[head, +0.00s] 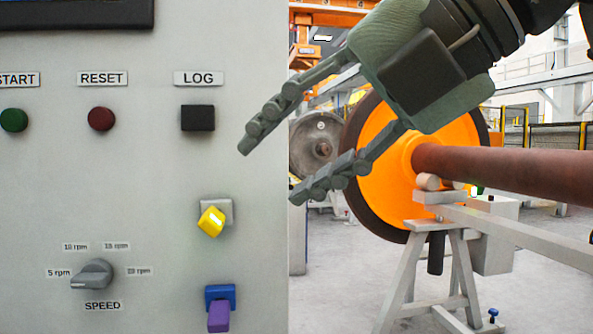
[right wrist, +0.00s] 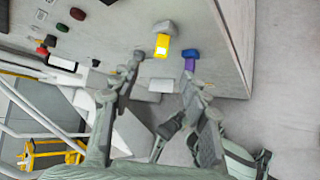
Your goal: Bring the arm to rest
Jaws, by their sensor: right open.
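My right gripper (head: 270,168) is open and empty, in front of the right edge of the grey control panel (head: 150,170) in the head view. Its two fingers are spread apart and point left. In the right wrist view its fingers (right wrist: 165,105) reach toward the panel, with a gap between them and nothing held. A yellow piece (head: 211,220) on a grey mount and a purple piece (head: 219,315) on a blue mount sit on the panel, below the fingers in the head view. Both also show in the right wrist view, yellow (right wrist: 162,45) and purple (right wrist: 190,63). My left gripper is not in view.
The panel has a green START button (head: 14,120), a red RESET button (head: 101,119), a black LOG button (head: 198,118) and a grey SPEED knob (head: 92,274). An orange wheel (head: 385,160) with a brown axle (head: 500,172) stands behind the gripper by a grey trestle (head: 400,285).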

